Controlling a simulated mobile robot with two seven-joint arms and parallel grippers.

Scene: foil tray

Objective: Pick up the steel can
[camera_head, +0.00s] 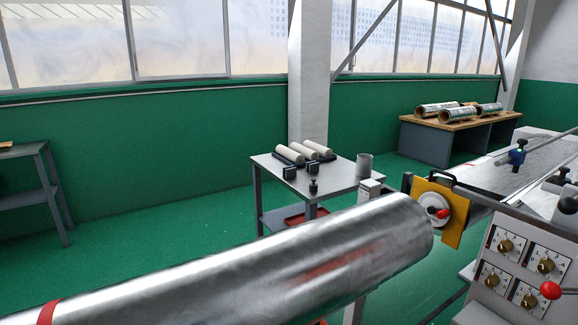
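A small grey metal cylinder, which looks like the steel can (364,165), stands upright near the right corner of a grey metal table (328,181) in the middle of the head view. Its lower edge is close to a pale box-like part in front of the table. Neither of my grippers is in view, so nothing shows between the can and a gripper.
A large shiny foil roll (250,265) crosses the foreground. A machine with a yellow plate (457,230) and a dial panel (520,255) fills the right. Pale rollers (318,147) and small black items share the can's table. Green floor lies open at left.

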